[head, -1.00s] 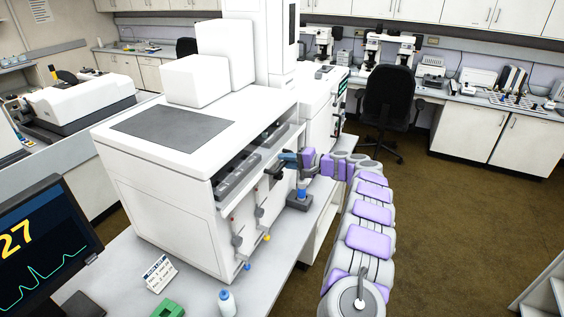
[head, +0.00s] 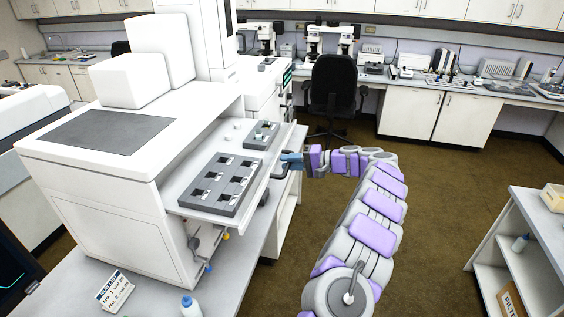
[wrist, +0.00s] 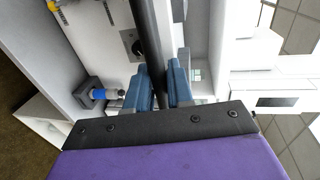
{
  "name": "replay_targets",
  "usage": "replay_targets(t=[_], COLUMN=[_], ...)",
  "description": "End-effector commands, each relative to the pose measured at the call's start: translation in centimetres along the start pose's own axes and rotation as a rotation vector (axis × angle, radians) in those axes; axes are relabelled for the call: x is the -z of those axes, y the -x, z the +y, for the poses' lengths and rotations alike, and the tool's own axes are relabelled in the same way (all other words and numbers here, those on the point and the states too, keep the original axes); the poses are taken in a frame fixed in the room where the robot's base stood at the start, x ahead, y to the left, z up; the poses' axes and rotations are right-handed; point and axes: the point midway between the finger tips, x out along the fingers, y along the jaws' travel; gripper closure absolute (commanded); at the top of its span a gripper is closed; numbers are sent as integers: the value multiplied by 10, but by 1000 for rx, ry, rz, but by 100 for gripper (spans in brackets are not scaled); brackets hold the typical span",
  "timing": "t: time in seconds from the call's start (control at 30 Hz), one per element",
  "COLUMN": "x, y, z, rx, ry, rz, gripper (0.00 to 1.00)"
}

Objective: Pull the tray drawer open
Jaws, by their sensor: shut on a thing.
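The tray drawer (head: 178,207) is a white shelf that sticks out from the front of the white microscope housing (head: 110,215). On it lie a large dark grey tray (head: 220,184) with several wells and a smaller grey tray (head: 261,135). My gripper (head: 290,162) is at the drawer's front edge, its blue fingers shut on the dark drawer handle (head: 279,170). In the wrist view the dark handle bar (wrist: 148,45) runs between the two blue fingers (wrist: 158,86).
The white bench (head: 150,290) under the housing holds a small bottle (head: 191,306) and a label stand (head: 114,291). A black chair (head: 333,88) stands behind my arm. A white shelf unit (head: 520,240) is at the right. The brown floor between is clear.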

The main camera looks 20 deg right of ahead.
Motion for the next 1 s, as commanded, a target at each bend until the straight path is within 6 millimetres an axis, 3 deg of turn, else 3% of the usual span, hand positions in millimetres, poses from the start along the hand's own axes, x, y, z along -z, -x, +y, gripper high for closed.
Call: replay_targets(t=[0.03, 0.43, 0.47, 0.6, 1.0], x=[-4, -4, -4, -3, 3], y=[-2, 0, 0, 1, 17], z=[8, 9, 9, 8, 6], rx=[-12, -12, -12, -12, -5], ry=[-9, -10, -10, -8, -6], rz=[-17, -17, -16, -13, -2], gripper=[100, 100, 76, 62, 60])
